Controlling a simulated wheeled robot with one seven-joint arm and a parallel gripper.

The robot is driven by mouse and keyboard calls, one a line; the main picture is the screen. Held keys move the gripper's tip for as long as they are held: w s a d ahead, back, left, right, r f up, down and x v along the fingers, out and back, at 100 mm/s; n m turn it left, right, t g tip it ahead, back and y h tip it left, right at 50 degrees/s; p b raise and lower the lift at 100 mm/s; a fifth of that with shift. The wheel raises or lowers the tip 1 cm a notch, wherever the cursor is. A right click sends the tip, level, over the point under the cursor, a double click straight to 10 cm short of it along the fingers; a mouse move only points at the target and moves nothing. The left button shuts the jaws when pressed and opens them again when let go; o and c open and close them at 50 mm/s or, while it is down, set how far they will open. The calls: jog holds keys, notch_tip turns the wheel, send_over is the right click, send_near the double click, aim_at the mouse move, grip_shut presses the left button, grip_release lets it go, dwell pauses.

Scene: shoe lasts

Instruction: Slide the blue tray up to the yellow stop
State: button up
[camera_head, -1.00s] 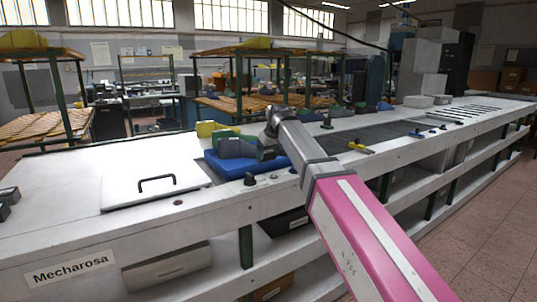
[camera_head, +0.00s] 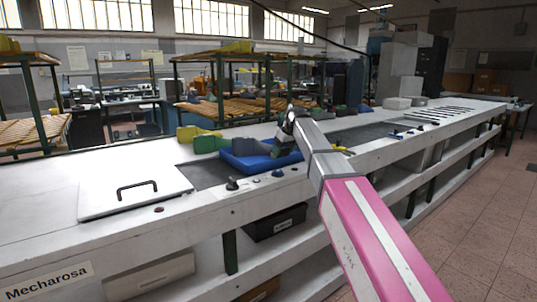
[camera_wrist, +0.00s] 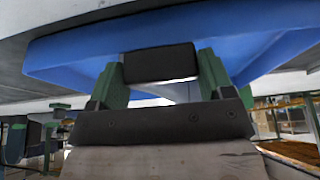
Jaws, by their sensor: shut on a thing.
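The blue tray (camera_head: 240,163) sits on the long white bench, over a dark strip. A grey-blue shape shows inside it, too small to make out. My gripper (camera_head: 284,149) is at the tray's right part, largely hidden by my arm. In the wrist view, the tray's blue underside and rim (camera_wrist: 70,50) fill the top. The green fingers of my gripper (camera_wrist: 160,85) are shut on either side of a dark block (camera_wrist: 160,63) at the tray. The yellow stop (camera_head: 341,149) is right of the tray, partly hidden behind my arm; a gap remains between them in the picture.
Yellow (camera_head: 192,134) and green (camera_head: 209,144) shapes stand behind the tray's left end. A white lid (camera_head: 130,190) with a black handle lies left. Dark lasts (camera_head: 340,110) stand farther along the bench.

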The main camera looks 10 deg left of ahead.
jog(key=w+d, duration=1)
jog(key=shift+w+d, duration=0.35)
jog(key=o, duration=1.3)
jog(key=shift+r, duration=0.1)
jog(key=v, duration=1)
jog(key=shift+s+r, duration=0.15)
jog(key=shift+r, duration=0.2)
